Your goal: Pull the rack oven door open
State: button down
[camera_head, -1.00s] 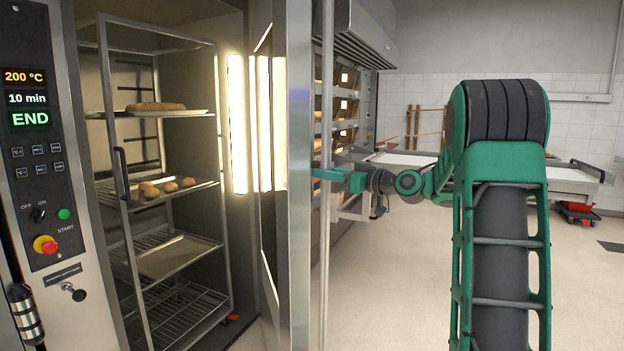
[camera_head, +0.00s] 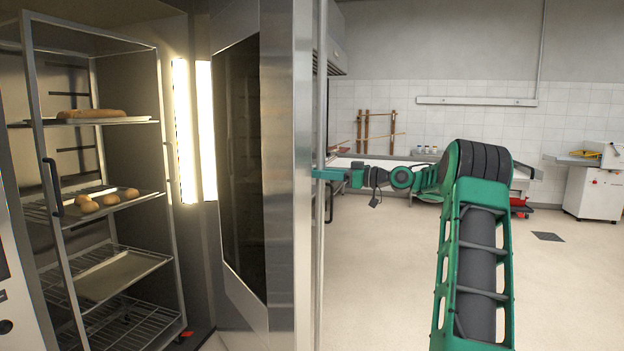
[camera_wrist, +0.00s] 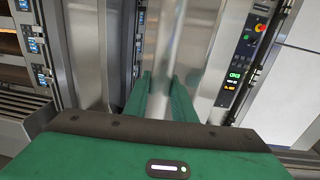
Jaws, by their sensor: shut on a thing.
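The rack oven door (camera_head: 238,160) stands open, swung outward on the right of the oven opening, with its dark glass on the inner face. A long upright bar handle (camera_head: 320,250) runs along its outer side. My gripper (camera_head: 322,174) is shut on this handle; the wrist view shows the green fingers (camera_wrist: 160,95) on both sides of the blurred vertical handle bar (camera_wrist: 167,55). Inside the oven (camera_head: 120,25) a wheeled metal rack (camera_head: 160,240) stands upright, with bread on trays.
A bright lamp strip (camera_head: 193,130) lights the oven inside. A worktable (camera_head: 350,160) stands behind my arm, and a white machine (camera_head: 597,190) stands at the far right.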

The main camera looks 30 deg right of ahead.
jog(key=shift+d+f, duration=0.25)
jog(key=shift+d, duration=0.1)
jog(key=c, duration=1.5)
grip_release()
jog(key=shift+c, duration=0.2)
jog(key=shift+o, duration=0.3)
jog(key=shift+a+r, duration=0.1)
jog(key=v, duration=1)
jog(key=shift+s+d, duration=0.25)
jog(key=shift+d, duration=0.05)
